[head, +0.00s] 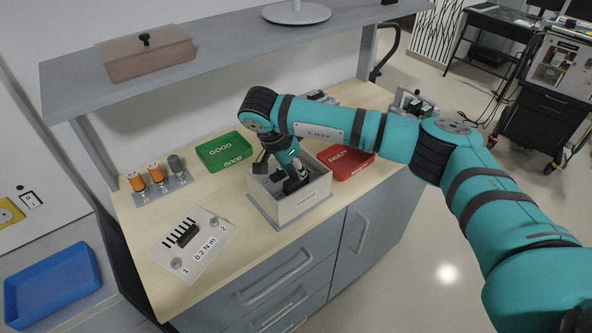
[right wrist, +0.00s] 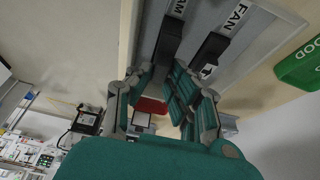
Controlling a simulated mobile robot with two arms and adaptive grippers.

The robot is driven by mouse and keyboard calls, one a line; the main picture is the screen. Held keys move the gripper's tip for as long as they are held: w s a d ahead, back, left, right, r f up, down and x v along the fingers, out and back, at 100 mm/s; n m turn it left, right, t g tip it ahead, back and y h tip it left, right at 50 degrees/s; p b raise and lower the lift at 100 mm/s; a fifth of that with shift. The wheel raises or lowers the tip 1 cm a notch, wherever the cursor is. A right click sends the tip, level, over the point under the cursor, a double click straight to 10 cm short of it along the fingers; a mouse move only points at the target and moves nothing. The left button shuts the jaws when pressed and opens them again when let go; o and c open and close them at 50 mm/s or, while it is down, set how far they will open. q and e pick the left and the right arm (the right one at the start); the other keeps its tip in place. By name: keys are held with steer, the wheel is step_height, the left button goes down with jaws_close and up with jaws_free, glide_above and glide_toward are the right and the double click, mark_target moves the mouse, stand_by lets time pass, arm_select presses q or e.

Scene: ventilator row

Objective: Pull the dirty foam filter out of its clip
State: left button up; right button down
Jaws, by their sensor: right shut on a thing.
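My right gripper (head: 291,181) reaches down into an open pale box (head: 303,203) on the wooden counter. In the right wrist view, the right gripper (right wrist: 165,78) has its fingers close together beside a dark holder (right wrist: 169,37) whose label ends in "AM". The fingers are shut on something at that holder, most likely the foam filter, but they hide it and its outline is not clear. A second dark holder labelled "FAN" (right wrist: 209,50) stands beside it. My left gripper is not in view.
A green "GOOD" tray (head: 224,151) lies left of the box and a red tray (head: 345,160) right of it. Several capped cylinders stand in a rack (head: 162,193). A white torque plate (head: 206,255) lies at the front left. A shelf (head: 225,52) overhangs the counter.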

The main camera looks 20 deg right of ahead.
steer(key=shift+r+p, duration=1.3)
steer(key=shift+r, duration=1.5)
